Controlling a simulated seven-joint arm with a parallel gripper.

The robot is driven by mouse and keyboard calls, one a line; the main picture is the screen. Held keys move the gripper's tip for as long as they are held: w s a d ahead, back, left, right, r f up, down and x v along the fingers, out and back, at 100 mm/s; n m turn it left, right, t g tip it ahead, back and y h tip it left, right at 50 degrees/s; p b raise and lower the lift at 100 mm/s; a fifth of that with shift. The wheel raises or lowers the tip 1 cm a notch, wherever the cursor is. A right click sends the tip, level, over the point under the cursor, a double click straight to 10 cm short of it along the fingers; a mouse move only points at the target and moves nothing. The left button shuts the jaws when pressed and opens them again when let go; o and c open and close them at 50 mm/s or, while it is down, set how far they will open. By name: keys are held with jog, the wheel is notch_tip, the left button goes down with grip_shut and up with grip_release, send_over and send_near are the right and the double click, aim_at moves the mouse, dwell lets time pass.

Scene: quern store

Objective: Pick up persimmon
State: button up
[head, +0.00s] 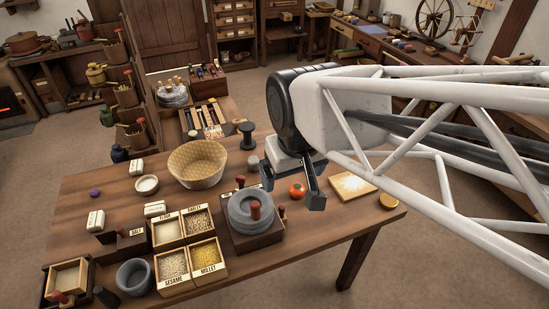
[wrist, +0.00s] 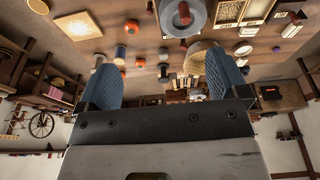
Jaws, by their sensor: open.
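The persimmon (head: 297,190) is a small, round, orange-red fruit on the wooden table (head: 330,217), between the stone quern and a pale square board. In the head view it shows between the two fingers of my gripper (head: 291,197). In the wrist view a small orange round thing (wrist: 131,27), which looks like the persimmon, lies above and between the blue-padded fingers (wrist: 162,80), apart from them. My gripper is open and empty, above the table.
The grey quern (head: 250,213) with a red handle stands close left of the persimmon. The pale board (head: 353,186) and a yellow disc (head: 389,201) lie to its right. A woven basket (head: 197,165), a black spool (head: 247,135) and grain boxes (head: 201,220) stand farther left.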

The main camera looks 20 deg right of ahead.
jog(key=w+d+f+n, duration=0.3)
jog(key=w+f, duration=0.2)
jog(key=w, duration=0.4)
jog(key=n+g, duration=0.3)
jog(key=n, duration=0.3)
send_over(297, 186)
jog(key=f, duration=2.2)
jog(key=shift+s+a+f, duration=0.15)
jog(key=shift+a+f, duration=0.05)
jog(key=shift+f, duration=0.05)
jog(key=shift+d+f, duration=0.15)
jog(key=shift+f, duration=0.15)
jog(key=shift+f, duration=1.3)
jog(key=shift+d+f, duration=0.1)
jog(key=shift+f, duration=2.55)
jog(key=shift+c, duration=0.3)
